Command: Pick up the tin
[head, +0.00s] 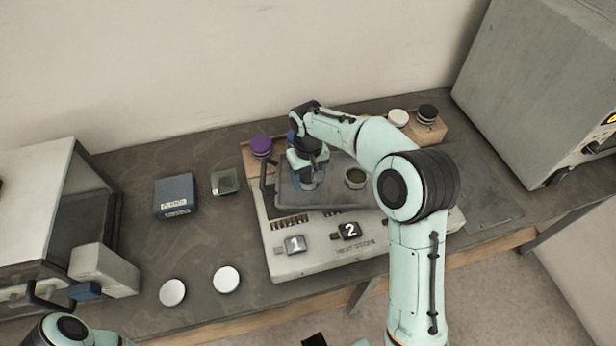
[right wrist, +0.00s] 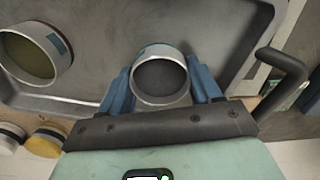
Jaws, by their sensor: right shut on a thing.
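The tin (right wrist: 160,80) is a short, open-topped metal cylinder with a grey inside and a bit of blue on its side. My right gripper (head: 307,182) is shut on it, with a blue finger on each side in the right wrist view. In the head view the gripper mostly hides this tin. It is over the left part of a grey tray (head: 332,200); I cannot tell whether it touches the tray floor. A second tin (head: 355,179), with yellowish contents, stands in the tray to the right and also shows in the right wrist view (right wrist: 38,55). My left gripper is out of view.
The tray sits on a pale hot plate (head: 310,262) with knobs marked 1 and 2. Lidded jars, one purple (head: 261,146), stand behind. Large cabinets (head: 545,85) flank the bench.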

